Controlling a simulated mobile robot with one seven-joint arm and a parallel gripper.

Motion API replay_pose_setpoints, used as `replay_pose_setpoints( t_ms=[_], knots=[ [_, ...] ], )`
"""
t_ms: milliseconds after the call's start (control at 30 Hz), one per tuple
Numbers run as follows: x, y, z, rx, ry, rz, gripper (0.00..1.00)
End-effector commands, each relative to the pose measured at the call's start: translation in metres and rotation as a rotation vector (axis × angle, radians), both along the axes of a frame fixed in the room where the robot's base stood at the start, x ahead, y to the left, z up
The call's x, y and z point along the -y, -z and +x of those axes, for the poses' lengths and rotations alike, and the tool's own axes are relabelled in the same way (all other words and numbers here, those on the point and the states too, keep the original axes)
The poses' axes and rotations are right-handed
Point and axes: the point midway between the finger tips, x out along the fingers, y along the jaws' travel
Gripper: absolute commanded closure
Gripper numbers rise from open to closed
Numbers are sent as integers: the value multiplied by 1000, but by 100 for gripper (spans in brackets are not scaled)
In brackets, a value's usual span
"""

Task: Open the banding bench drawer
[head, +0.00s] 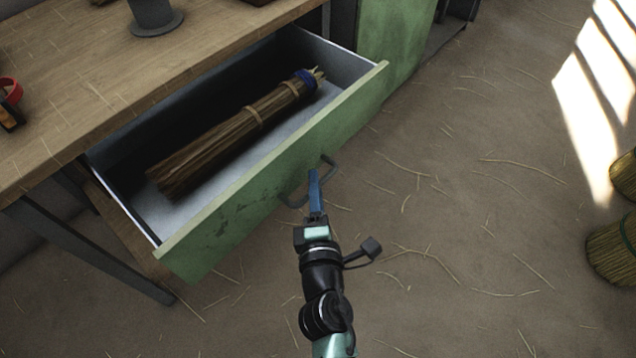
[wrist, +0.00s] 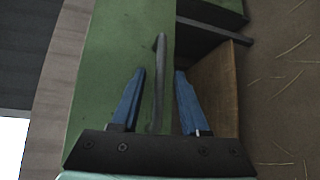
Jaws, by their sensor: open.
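The banding bench drawer (head: 235,208) has a green front and stands pulled out from under the wooden bench top (head: 70,85). Its grey inside is exposed, and a bound bundle of straw (head: 235,125) with a blue band near one end lies in it. The dark bar handle (head: 329,170) is on the drawer front. My gripper (head: 314,180) is at the handle. In the wrist view the handle (wrist: 160,80) runs between the two blue fingers of my gripper (wrist: 160,75), which are open with gaps on both sides.
Straw bundles (head: 612,245) stand at the right edge. A green cabinet panel (head: 395,40) is behind the drawer. A dark round-based object (head: 155,20) and a red item (head: 10,90) are on the bench top.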

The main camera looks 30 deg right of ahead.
Motion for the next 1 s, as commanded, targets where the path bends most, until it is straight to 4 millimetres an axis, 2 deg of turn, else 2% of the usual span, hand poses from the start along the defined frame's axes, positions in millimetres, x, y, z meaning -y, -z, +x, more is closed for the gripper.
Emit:
replay_pose_setpoints(
  t_ms=[400, 600, 800, 1000],
  knots=[
    [-31, -8, -67, -1, 2, 4, 55],
    [-44, -12, -94, -1, 3, 2, 55],
    [-51, -16, -107, 1, 0, 2, 55],
    [-53, -17, -109, 2, -1, 2, 55]
  ],
)
